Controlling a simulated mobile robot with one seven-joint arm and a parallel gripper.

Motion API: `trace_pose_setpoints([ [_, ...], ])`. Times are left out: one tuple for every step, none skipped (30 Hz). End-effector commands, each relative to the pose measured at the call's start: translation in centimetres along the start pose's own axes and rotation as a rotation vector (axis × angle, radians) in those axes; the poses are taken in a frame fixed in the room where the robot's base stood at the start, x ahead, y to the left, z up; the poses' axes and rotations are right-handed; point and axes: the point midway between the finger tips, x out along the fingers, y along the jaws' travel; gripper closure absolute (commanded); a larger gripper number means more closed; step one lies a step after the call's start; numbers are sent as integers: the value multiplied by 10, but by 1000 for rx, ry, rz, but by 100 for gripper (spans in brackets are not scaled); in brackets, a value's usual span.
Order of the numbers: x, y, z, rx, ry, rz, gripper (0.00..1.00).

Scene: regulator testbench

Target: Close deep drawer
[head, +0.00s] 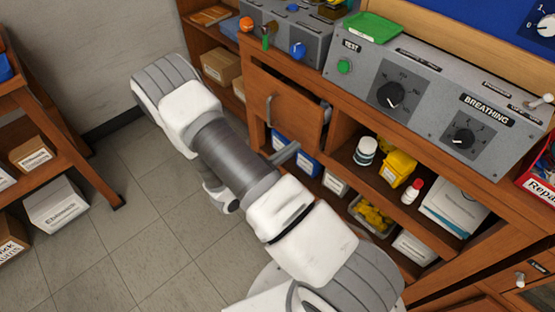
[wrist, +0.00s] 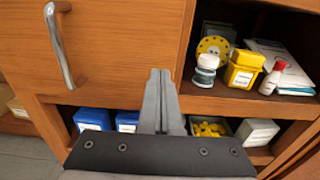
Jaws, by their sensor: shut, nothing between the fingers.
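The deep drawer has a brown wooden front (head: 287,108) with a curved metal handle (head: 269,108). In the head view it stands out a little from the bench, partly open. In the wrist view the drawer front (wrist: 120,45) fills the upper left, and its handle (wrist: 62,45) is at the far left. My gripper (wrist: 160,75) is shut and empty, its fingertips at the lower right part of the drawer front, near its right edge. I cannot tell whether they touch it. In the head view my gripper (head: 287,152) shows partly, below the drawer, with the rest hidden behind my arm.
Right of the drawer, an open shelf holds a white jar (head: 365,150), a yellow container (head: 397,167) and a small red-capped bottle (head: 412,190). Blue bins (wrist: 92,120) and a grey box (wrist: 257,132) sit below.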

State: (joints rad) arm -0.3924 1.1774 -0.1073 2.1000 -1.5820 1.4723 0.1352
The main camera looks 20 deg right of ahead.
Motion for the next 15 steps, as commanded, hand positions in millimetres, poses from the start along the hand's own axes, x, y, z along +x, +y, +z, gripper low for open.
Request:
trace_pose_setpoints([
  [11,-1,-1,0,-1,-5,100],
  [16,-1,-1,1,-1,-5,100],
  [22,-1,-2,0,-1,-4,100],
  [26,-1,-1,0,-1,-4,100],
  [30,-1,-1,0,-1,-4,100],
  [35,-1,-1,0,-1,-2,100],
  [38,-1,-1,0,-1,-2,100],
  [40,-1,-1,0,-1,-3,100],
  [43,-1,0,0,-1,-3,100],
  [44,0,0,0,-1,-2,100],
  [45,0,0,-1,-1,-1,100],
  [46,0,0,-1,0,0,100],
  [47,0,0,-1,0,0,100],
  [47,0,0,-1,0,0,100],
  [47,0,0,-1,0,0,100],
])
